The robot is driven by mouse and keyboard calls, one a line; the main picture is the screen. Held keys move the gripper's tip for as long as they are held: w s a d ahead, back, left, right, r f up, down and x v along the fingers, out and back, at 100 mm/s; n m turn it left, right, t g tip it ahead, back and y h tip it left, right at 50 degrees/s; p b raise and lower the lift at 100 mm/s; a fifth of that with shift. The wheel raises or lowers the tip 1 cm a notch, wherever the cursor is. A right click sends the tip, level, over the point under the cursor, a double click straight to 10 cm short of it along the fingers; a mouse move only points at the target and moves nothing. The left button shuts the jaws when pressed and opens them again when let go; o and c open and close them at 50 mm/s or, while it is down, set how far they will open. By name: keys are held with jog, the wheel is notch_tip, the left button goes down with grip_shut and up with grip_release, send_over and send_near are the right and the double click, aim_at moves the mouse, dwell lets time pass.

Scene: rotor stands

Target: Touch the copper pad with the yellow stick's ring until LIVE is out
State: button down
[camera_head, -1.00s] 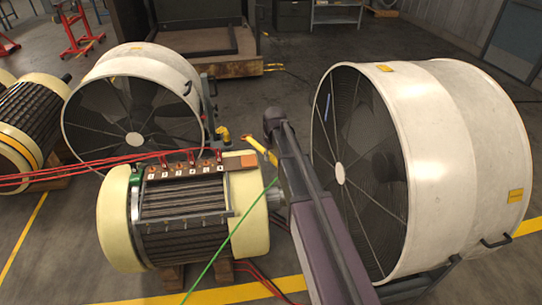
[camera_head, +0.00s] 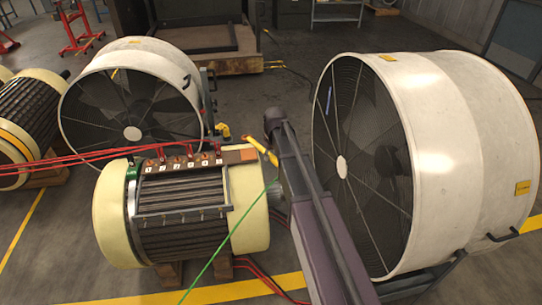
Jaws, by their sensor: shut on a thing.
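The yellow stick (camera_head: 263,145) slants in the air above the right end of the cream motor (camera_head: 108,218). Its upper left end, where a ring is too small to make out, is close to a copper-brown pad (camera_head: 240,156) on the motor's terminal row. I cannot tell whether they touch. The stick's lower right end meets the outline of my purple-grey arm. My gripper is hidden behind that arm. A green wire (camera_head: 232,237) runs down left from near the stick's lower end. No LIVE sign can be read.
A large white fan drum (camera_head: 440,150) stands close to the right of my arm. Another fan drum (camera_head: 130,53) stands behind the motor. Red cables (camera_head: 70,158) run left from the terminals. A second motor (camera_head: 28,115) stands at the far left.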

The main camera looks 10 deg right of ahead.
notch_tip(320, 180, down, 8)
jog(key=b, duration=0.7)
jog(key=shift+r, duration=0.25)
jog(key=shift+f+b, duration=0.3)
jog(key=shift+f, duration=0.1)
dwell(1.0)
jog(key=shift+r, duration=0.2)
dwell(2.7)
jog(key=shift+r+p, duration=6.9)
jog(key=shift+p, duration=0.15)
